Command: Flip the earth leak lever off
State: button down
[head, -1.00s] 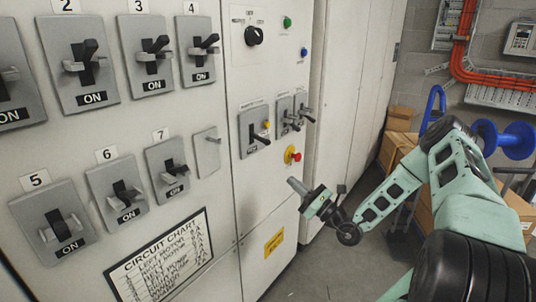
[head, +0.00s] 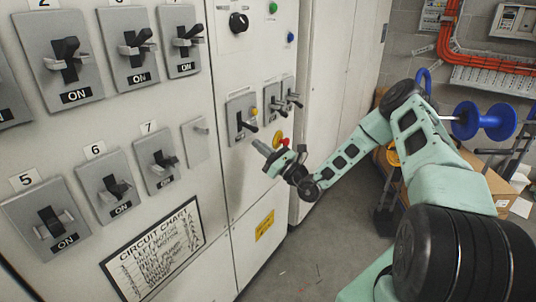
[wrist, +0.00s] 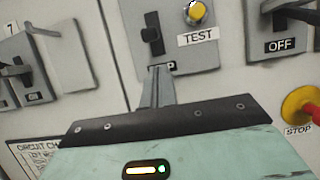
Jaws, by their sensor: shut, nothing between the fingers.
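The earth leak lever (head: 243,123) is a short black lever on a grey plate (head: 234,107), with a yellow test button beside it. In the wrist view the black lever (wrist: 152,35) stands in its slot, left of the yellow button (wrist: 196,12) marked TEST. A label under the lever is mostly hidden by my fingers; only a final P shows. My gripper (head: 262,148) is shut and empty, just below and right of the plate in the head view. In the wrist view my gripper (wrist: 157,72) points up at the plate, its tips just below the lever. I cannot tell whether they touch the plate.
A red stop button on a yellow base (wrist: 305,105) is right of my gripper. Another lever plate marked OFF (wrist: 280,35) is at the upper right. Numbered breakers marked ON, such as number 7 (head: 157,160), fill the left panel. A blue reel (head: 485,121) stands behind my arm.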

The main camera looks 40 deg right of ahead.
jog(key=shift+s+r, duration=0.2)
jog(key=shift+r, duration=0.9)
jog(key=shift+p, duration=0.35)
